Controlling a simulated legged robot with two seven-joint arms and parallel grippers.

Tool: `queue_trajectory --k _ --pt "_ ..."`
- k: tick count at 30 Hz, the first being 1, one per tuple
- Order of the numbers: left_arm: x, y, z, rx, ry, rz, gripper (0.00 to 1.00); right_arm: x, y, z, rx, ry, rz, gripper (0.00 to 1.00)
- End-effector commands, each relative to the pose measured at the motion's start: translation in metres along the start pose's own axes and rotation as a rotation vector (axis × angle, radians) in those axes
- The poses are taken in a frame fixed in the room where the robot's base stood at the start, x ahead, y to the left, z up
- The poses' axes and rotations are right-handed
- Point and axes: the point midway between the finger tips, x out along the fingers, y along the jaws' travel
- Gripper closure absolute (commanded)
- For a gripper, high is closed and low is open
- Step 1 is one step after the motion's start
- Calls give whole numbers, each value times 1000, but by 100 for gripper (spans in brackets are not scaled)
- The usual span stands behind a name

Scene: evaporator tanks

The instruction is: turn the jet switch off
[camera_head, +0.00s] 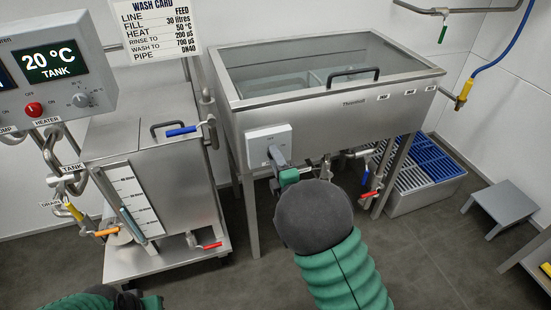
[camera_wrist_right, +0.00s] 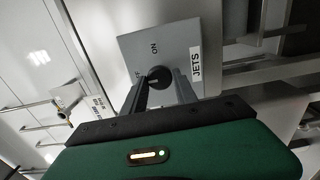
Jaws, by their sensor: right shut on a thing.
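The jet switch is a grey box (camera_head: 266,141) on the front of the steel tank, left of its middle. In the wrist view the box (camera_wrist_right: 198,33) carries the words ON and JETS, and a dark round knob (camera_wrist_right: 158,76) stands out from its face. My right gripper (camera_head: 277,157) is at the box, with the green forearm in front of the tank. In the wrist view my right gripper (camera_wrist_right: 160,84) has its two fingers on either side of the knob, shut on it. My left gripper (camera_head: 132,298) shows only partly at the bottom left, and its fingers cannot be made out.
A smaller steel tank (camera_head: 150,170) with blue, orange and red valve handles stands at the left. A control panel (camera_head: 55,75) reads 20 °C. A crate (camera_head: 428,198) with blue and white slats and a grey stool (camera_head: 503,205) stand at the right.

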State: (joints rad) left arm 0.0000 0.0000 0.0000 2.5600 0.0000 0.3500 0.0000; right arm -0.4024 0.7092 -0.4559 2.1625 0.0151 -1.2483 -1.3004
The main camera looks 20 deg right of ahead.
Motion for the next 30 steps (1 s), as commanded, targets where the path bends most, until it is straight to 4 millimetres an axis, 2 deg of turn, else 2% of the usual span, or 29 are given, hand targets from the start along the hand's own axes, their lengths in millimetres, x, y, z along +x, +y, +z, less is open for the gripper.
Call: queue_trajectory --k 1,8,9,13,23,26,30 --pt "0 0 0 0 0 0 100 -1 -5 -4 -2 8 -13 100" --pt "0 0 0 0 0 0 100 -2 -6 -4 -1 9 -15 100" --pt "0 0 0 0 0 0 100 -2 -6 -4 -1 9 -15 63" --pt "0 0 0 0 0 0 100 -1 -5 -4 -1 8 -12 46" --pt "-1 0 0 0 0 0 100 -3 -2 -2 0 3 -6 46" --pt "-4 0 -1 0 0 0 100 -15 -1 -1 1 3 -8 46" --pt "-11 0 -3 0 0 0 100 -50 -1 -2 1 3 -11 46"
